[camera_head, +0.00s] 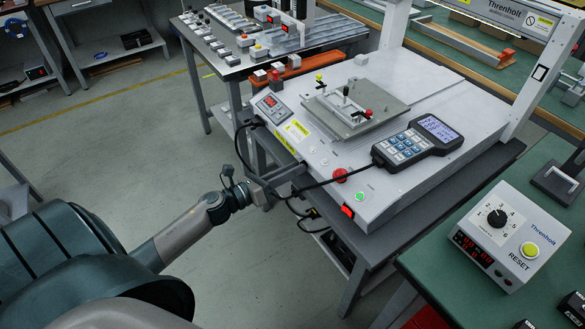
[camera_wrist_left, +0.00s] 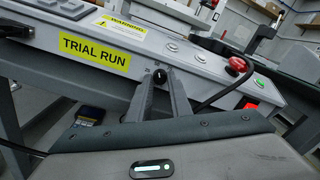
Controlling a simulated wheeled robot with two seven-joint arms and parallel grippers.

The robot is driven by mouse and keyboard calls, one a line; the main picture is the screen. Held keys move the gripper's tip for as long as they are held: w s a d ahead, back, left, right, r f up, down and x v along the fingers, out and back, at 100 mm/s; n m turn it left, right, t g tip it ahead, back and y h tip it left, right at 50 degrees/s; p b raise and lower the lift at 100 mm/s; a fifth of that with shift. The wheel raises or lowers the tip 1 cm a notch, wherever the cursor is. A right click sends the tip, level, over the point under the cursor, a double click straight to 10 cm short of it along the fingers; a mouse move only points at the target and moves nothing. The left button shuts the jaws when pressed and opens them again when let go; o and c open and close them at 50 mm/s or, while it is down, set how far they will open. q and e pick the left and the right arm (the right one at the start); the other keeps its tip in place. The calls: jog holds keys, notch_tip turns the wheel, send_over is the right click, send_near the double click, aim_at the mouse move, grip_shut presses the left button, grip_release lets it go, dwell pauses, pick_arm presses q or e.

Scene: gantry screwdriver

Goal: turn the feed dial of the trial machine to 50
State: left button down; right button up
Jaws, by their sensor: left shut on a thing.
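The trial machine (camera_head: 385,195) is a light-grey bench unit with a yellow TRIAL RUN label, which reads clearly in the wrist view (camera_wrist_left: 95,50). My left gripper (camera_head: 300,168) reaches its front face from the left. In the wrist view the left gripper (camera_wrist_left: 160,82) has its two fingers closed around a small dark knob (camera_wrist_left: 160,75) on that face, apparently the feed dial. In the head view the knob is hidden at the fingertips. My right gripper is not in view.
A handheld pendant (camera_head: 415,143) lies on the machine, its black cable passing near my left gripper. A red stop button (camera_head: 340,175) and red rocker switch (camera_head: 347,211) are to the right. A separate RESET box (camera_head: 510,237) with a numbered knob stands on the green bench.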

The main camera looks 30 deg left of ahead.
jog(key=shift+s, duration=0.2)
pick_arm(q)
jog(key=c, duration=1.6)
grip_release()
jog(key=shift+s, duration=0.1)
